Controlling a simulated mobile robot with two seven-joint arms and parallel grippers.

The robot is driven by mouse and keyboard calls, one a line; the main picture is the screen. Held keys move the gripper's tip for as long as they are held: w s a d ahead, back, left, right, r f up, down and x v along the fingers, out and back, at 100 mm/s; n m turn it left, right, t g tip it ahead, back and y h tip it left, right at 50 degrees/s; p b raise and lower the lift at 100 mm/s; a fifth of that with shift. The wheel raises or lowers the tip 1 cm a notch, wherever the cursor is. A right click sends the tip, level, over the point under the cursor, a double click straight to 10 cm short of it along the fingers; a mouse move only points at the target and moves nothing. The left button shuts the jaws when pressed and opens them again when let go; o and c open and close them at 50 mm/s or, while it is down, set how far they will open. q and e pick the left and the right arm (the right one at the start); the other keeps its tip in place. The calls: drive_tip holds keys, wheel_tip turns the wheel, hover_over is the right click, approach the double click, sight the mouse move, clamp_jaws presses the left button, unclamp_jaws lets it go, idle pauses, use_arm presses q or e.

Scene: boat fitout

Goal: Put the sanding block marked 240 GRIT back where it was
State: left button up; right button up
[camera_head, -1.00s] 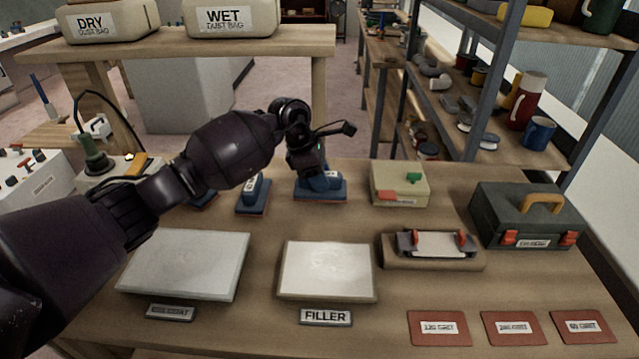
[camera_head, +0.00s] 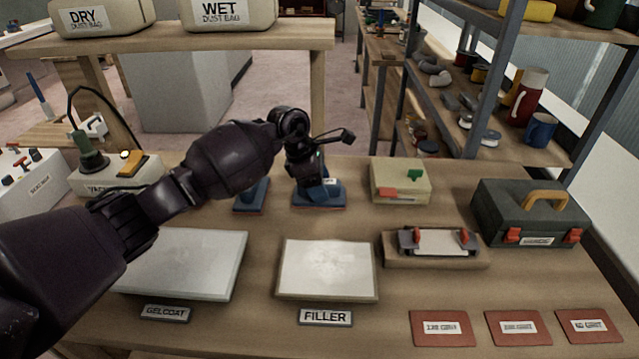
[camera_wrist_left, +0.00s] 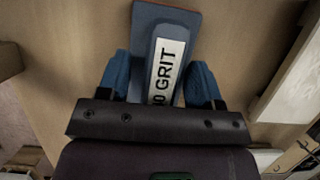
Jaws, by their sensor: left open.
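A blue sanding block (camera_head: 325,198) with a reddish underside sits on the bench behind the FILLER panel. It also shows in the left wrist view (camera_wrist_left: 158,18), where its label reads "0 GRIT" with the first part hidden by the gripper. My left gripper (camera_head: 312,182) is right at this block. In the left wrist view its blue fingers (camera_wrist_left: 160,78) are open, one on each side of the block's raised handle; I cannot tell whether they touch it. A second blue block (camera_head: 251,196) stands just left, partly behind my arm. My right gripper is not in view.
The FILLER panel (camera_head: 326,270) and GELCOAT panel (camera_head: 200,262) lie in front. To the right are a beige box (camera_head: 400,186), a clamp-like holder (camera_head: 434,262) and a dark toolbox (camera_head: 510,215). Several red grit-marked pads (camera_head: 441,340) line the front right.

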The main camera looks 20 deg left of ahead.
use_arm(q)
drive_tip(key=shift+p+v, duration=0.4)
drive_tip(key=shift+v, duration=3.5)
